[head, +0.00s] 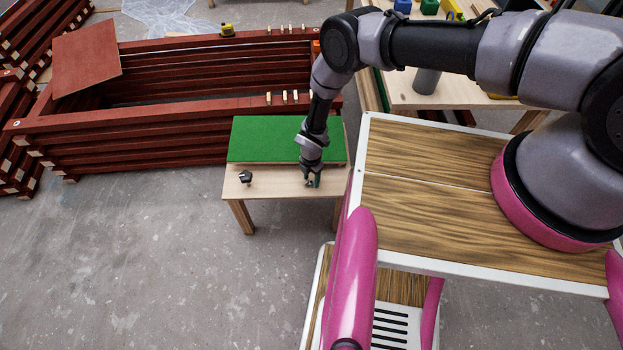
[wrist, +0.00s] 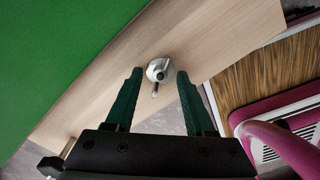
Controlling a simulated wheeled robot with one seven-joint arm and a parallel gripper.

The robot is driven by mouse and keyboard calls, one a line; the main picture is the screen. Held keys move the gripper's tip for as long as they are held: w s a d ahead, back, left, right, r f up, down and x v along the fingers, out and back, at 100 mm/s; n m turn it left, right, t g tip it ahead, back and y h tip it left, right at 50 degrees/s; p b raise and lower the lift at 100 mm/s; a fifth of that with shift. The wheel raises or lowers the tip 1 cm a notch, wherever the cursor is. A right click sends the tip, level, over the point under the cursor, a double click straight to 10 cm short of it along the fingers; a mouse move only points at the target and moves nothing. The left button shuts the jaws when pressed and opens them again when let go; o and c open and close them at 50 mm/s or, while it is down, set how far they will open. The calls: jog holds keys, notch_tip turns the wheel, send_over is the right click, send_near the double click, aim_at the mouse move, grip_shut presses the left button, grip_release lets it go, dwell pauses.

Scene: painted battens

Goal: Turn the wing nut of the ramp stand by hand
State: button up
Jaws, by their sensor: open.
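The ramp stand (head: 285,208) is a low pale-wood stand with a green panel (head: 262,140) on top. The metal wing nut (wrist: 157,70) sits on the bare wooden strip beside the green panel, with one wing pointing toward my gripper in the wrist view. My gripper (head: 313,183) points down over the right part of this strip. Its dark green fingers are open, one on each side of the wing nut in the wrist view, with gaps on both sides. In the head view my gripper hides most of the wing nut.
A black knob (head: 246,177) stands on the strip's left part. Stacked red battens (head: 180,135) lie behind and to the left, with a red board (head: 86,58) on top. A workbench (head: 440,92) stands at the back right. The floor at front left is clear.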

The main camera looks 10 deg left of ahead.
jog(key=shift+f, duration=0.2)
jog(key=shift+c, duration=0.3)
grip_shut()
